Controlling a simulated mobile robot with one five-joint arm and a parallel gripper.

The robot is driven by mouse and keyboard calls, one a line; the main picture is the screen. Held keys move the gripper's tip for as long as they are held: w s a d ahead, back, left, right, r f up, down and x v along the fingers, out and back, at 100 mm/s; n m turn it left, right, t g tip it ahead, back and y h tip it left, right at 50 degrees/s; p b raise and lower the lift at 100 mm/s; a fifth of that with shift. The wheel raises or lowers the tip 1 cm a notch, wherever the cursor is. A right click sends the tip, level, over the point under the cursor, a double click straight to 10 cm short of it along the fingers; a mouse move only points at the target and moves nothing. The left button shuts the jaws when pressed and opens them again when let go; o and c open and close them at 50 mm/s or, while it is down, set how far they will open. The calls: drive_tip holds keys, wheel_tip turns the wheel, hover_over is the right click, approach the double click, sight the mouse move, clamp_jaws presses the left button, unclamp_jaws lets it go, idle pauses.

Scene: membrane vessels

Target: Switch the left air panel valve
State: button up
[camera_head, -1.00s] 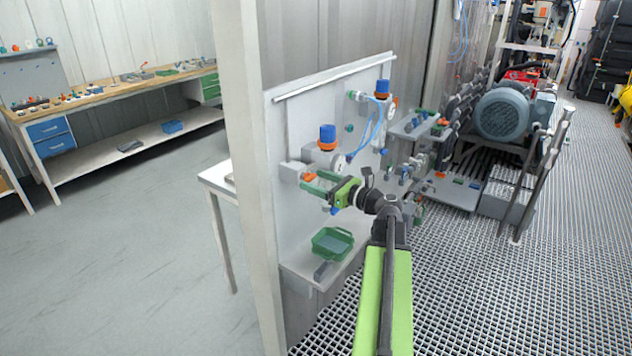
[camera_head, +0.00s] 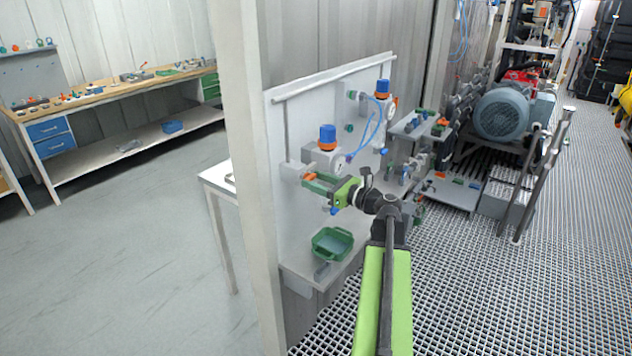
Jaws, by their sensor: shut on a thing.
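The white air panel (camera_head: 310,225) stands at the centre. The left valve's small orange handle (camera_head: 309,177) is at the panel's left side, below and left of a regulator with a blue knob (camera_head: 327,137). My gripper (camera_head: 311,183), with green fingers, reaches in from the right. Its fingertips are at the orange handle and shut on it. The fingers partly hide the handle, so its exact angle is hard to tell. A second regulator with a blue knob (camera_head: 382,88) and an orange part (camera_head: 394,104) sit farther right on the panel.
A green tray (camera_head: 332,243) rests on the ledge below my gripper. Blue air hoses (camera_head: 366,138) hang between the regulators. A post (camera_head: 245,180) stands at the panel's left edge. Shelves with fittings (camera_head: 415,127) and a motor (camera_head: 502,114) are to the right. Grated floor is open at right.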

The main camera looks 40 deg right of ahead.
drive_tip(key=n, duration=0.7)
drive_tip(key=shift+n, duration=0.3)
drive_tip(key=n, duration=0.4)
drive_tip(key=shift+n, duration=2)
drive_tip(key=o, duration=1.4)
drive_tip(key=shift+c, duration=0.2)
